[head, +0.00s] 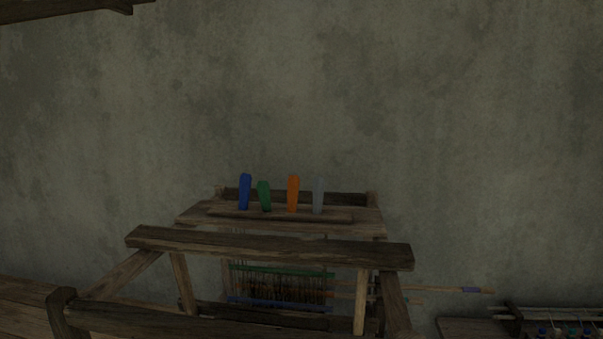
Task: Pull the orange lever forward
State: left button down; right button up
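The orange lever (293,194) stands upright on the top board of the wooden handloom (270,243). It is third from the left in a row of levers. A blue lever (244,191) and a shorter green lever (264,196) stand to its left, and a grey lever (318,195) stands close to its right. The green one looks tilted slightly. Nothing touches the orange lever. Neither of my grippers shows in the head view.
A thick front beam (270,246) of the loom crosses below the levers. Threads with green and blue bars (278,302) hang under it. Thin rods (450,290) stick out to the right. A low table (470,328) stands at lower right. A plain wall is behind.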

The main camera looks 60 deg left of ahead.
aim_at(293, 182)
jog(key=k+j, duration=0.65)
jog(key=j, duration=0.25)
